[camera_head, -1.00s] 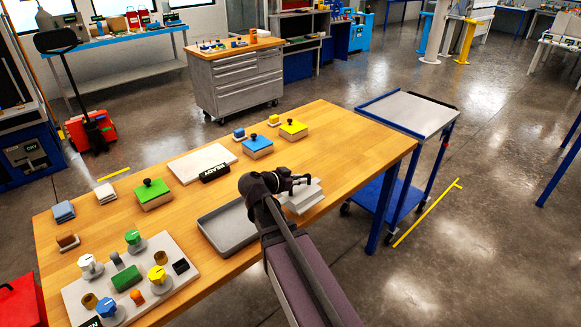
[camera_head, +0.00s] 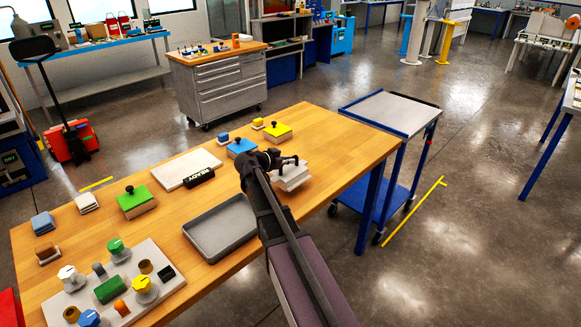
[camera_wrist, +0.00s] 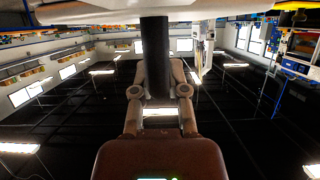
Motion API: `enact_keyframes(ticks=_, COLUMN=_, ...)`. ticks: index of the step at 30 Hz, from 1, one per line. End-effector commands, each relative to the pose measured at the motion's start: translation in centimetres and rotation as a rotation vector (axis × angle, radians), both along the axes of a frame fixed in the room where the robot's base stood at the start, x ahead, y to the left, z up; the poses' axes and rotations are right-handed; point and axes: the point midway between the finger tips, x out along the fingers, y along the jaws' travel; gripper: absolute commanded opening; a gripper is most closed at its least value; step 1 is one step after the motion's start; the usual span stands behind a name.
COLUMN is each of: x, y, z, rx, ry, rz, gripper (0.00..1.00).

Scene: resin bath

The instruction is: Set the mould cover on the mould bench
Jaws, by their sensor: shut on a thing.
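My gripper (camera_head: 290,162) is above the right part of a wooden bench (camera_head: 325,135). It is shut on the dark post-like handle (camera_wrist: 155,60) of a pale, flat, layered piece, the mould cover (camera_head: 291,178). In the wrist view the pale underside or face of the cover (camera_wrist: 200,14) fills the top edge, and the fingers close around the post. The cover appears raised above the bench, though the exact gap is unclear. No label shows which surface is the mould bench.
A grey tray (camera_head: 220,228) lies left of the gripper. A white slab (camera_head: 188,167) with a READY sign (camera_head: 199,178), a green block (camera_head: 136,201), a blue block (camera_head: 241,148) and a yellow block (camera_head: 278,131) are on the bench. A blue-framed cart (camera_head: 392,110) with an empty top stands beyond.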

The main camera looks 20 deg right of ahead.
Motion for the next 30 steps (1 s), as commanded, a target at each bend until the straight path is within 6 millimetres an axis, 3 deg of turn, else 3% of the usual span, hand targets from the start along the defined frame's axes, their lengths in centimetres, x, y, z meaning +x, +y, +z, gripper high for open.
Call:
enact_keyframes(ticks=10, x=0.1, y=-0.1, z=0.1, rx=-0.002, ry=0.0, rz=0.0, gripper=0.0)
enact_keyframes(ticks=16, x=1.4, y=-0.7, z=-0.1, rx=-0.003, ry=-0.001, rz=0.0, gripper=0.0)
enact_keyframes(ticks=30, x=1.2, y=-0.7, z=-3.5, rx=-0.003, ry=0.0, rz=0.0, gripper=0.0)
